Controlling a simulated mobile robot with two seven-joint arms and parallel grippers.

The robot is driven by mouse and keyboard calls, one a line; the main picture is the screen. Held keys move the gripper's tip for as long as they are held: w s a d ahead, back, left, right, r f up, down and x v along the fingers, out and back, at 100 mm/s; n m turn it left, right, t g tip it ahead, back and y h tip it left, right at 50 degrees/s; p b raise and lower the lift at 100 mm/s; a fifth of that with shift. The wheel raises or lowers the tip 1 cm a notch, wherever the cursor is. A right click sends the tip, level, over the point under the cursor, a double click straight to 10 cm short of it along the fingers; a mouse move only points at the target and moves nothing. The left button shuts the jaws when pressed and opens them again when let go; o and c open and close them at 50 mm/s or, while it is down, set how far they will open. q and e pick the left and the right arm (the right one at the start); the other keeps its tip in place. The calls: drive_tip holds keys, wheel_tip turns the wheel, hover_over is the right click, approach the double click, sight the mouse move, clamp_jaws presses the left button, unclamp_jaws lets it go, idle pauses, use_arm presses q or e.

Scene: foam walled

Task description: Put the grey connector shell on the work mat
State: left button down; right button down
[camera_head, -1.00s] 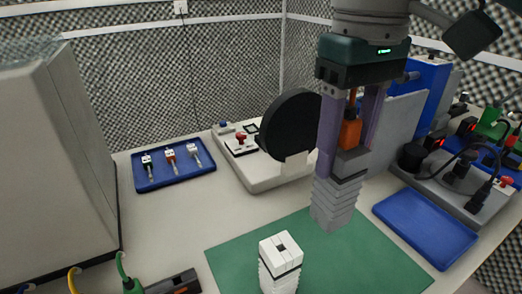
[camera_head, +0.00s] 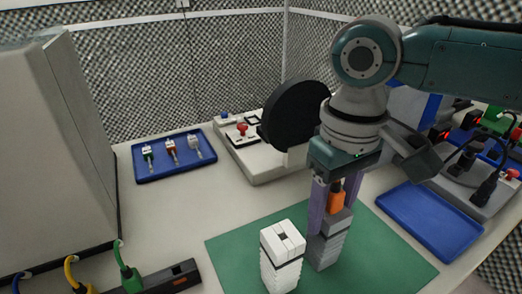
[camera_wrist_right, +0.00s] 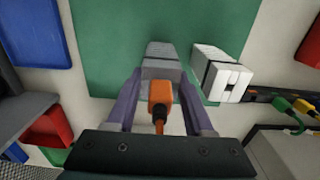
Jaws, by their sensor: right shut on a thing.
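The grey connector shell (camera_head: 327,248) is a ribbed block held upright between the purple fingers of my right gripper (camera_head: 330,212). An orange plug with a cable (camera_head: 336,196) sits at its top between the fingers. The shell's lower end is over the middle of the green work mat (camera_head: 375,265), at or very near its surface; contact cannot be told. In the right wrist view the grey shell (camera_wrist_right: 160,68) lies past the orange plug (camera_wrist_right: 160,95). A white connector shell (camera_head: 283,250) stands on the mat just left of the grey one. My left gripper is not in view.
A blue tray with several small connectors (camera_head: 175,155) is at the back left. An empty blue tray (camera_head: 430,222) is right of the mat. A device with a black disc (camera_head: 293,117) stands behind. A black strip with cables (camera_head: 160,280) is at front left.

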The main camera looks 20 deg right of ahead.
drive_tip(key=shift+f, duration=0.1)
drive_tip(key=shift+c, duration=1.4)
unclamp_jaws()
wheel_tip(320, 180, up, 11)
drive_tip(key=shift+f+p, duration=0.1)
drive_tip(key=shift+p, duration=0.65)
drive_tip(key=shift+r, duration=0.75)
